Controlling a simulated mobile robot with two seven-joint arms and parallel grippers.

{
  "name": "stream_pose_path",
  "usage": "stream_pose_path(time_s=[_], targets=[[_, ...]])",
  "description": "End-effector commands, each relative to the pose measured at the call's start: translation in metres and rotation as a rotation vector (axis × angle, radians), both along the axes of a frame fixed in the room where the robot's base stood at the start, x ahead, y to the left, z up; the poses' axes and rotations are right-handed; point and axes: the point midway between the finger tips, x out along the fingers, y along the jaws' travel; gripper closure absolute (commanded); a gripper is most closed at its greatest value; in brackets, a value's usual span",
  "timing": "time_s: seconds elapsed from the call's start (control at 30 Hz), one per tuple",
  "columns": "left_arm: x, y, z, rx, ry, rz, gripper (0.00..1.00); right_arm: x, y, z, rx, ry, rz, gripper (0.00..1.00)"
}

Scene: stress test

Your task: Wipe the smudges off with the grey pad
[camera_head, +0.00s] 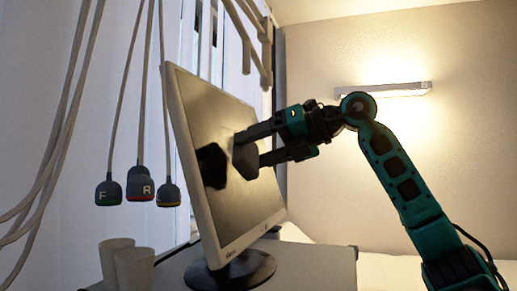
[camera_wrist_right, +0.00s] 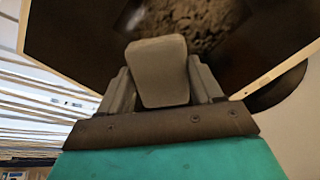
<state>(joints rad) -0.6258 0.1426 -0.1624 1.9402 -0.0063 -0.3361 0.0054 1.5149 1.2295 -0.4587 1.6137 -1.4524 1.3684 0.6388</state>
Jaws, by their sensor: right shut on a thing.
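A monitor (camera_head: 236,125) with a light frame and dark screen stands tilted on a round black base (camera_head: 230,272). My right gripper (camera_head: 252,149) is shut on the grey pad (camera_head: 246,161) and holds it up close to the screen. I cannot tell whether the pad touches the glass. In the right wrist view the pad (camera_wrist_right: 158,72) sits between the fingers, in front of the screen (camera_wrist_right: 85,40). A mottled brownish smudge (camera_wrist_right: 190,22) shows on the screen beyond it. In the head view a dark patch (camera_head: 212,165) lies left of the pad; it may be a smudge or a reflection.
Two pale cups (camera_head: 134,268) stand left of the monitor base on the grey table (camera_head: 300,268). Cables with dark lettered plugs (camera_head: 140,185) hang at the left. A lit wall lamp (camera_head: 385,90) is behind my right arm. The table right of the base looks clear.

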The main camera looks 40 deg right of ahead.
Motion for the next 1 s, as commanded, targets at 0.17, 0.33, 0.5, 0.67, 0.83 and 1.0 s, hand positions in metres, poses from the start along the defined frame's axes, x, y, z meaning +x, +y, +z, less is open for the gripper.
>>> stream_pose_path(time_s=[0.17, 0.33, 0.5, 0.67, 0.83, 1.0], targets=[[0.002, 0.0, 0.002, 0.0, -0.004, -0.001, 0.49, 0.002, 0.001, 0.0, 0.0, 0.001, 0.001, 0.6], [0.002, 0.0, 0.003, 0.0, -0.005, -0.001, 0.49, 0.005, 0.003, -0.001, 0.0, 0.001, 0.001, 0.6], [0.002, 0.0, 0.004, 0.0, -0.005, -0.001, 0.49, 0.008, 0.004, -0.003, 0.0, 0.001, 0.001, 0.6], [0.002, 0.0, 0.004, 0.0, -0.004, -0.001, 0.49, 0.01, 0.005, -0.004, 0.0, 0.001, 0.001, 0.6], [0.002, 0.0, 0.005, 0.0, -0.004, -0.001, 0.49, 0.013, 0.007, -0.005, 0.0, 0.001, 0.001, 0.6], [0.001, 0.0, 0.006, 0.0, -0.002, -0.001, 0.49, 0.016, 0.009, -0.006, 0.0, 0.001, 0.001, 0.6]])
